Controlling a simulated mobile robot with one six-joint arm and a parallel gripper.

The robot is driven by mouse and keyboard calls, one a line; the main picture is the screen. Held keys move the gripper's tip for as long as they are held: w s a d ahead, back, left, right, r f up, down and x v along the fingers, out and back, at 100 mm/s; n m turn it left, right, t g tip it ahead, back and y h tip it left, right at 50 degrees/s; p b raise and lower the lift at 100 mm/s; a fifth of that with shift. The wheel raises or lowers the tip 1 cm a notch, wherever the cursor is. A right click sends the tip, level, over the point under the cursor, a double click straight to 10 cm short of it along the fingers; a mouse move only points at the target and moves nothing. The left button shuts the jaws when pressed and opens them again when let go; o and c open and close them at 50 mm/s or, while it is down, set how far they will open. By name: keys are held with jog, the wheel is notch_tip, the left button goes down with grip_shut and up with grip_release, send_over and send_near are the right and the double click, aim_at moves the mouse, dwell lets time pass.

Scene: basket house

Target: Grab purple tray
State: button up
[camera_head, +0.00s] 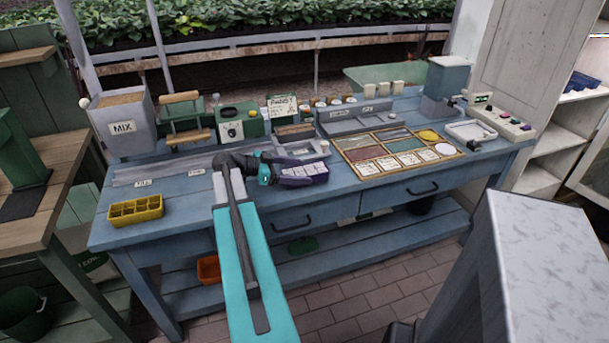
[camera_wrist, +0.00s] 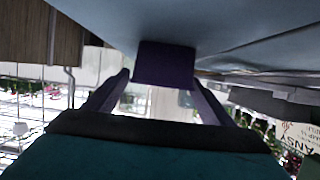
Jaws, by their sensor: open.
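The purple tray (camera_head: 320,178) sits on the blue workbench near its front edge, with pale labels or cells on top. It also shows in the wrist view as a dark purple block (camera_wrist: 165,64) at the upper middle. My gripper (camera_head: 307,182) is low over the bench at the tray's left and front side, partly covering it. In the wrist view my gripper (camera_wrist: 160,84) has its two fingers spread apart, one on each side of the tray's near end. I cannot tell whether either finger touches it.
A yellow tray (camera_head: 136,211) lies at the bench's left front. A grey MIX bin (camera_head: 122,127) and a green machine with a dial (camera_head: 238,124) stand behind. A wooden-framed sorting tray (camera_head: 396,151) lies to the right of the purple tray. A light-topped block (camera_head: 550,265) fills the lower right.

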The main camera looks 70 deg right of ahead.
aim_at(302, 171)
jog(key=shift+p+x, duration=0.3)
jog(key=shift+x, duration=1.25)
jog(key=c, duration=1.3)
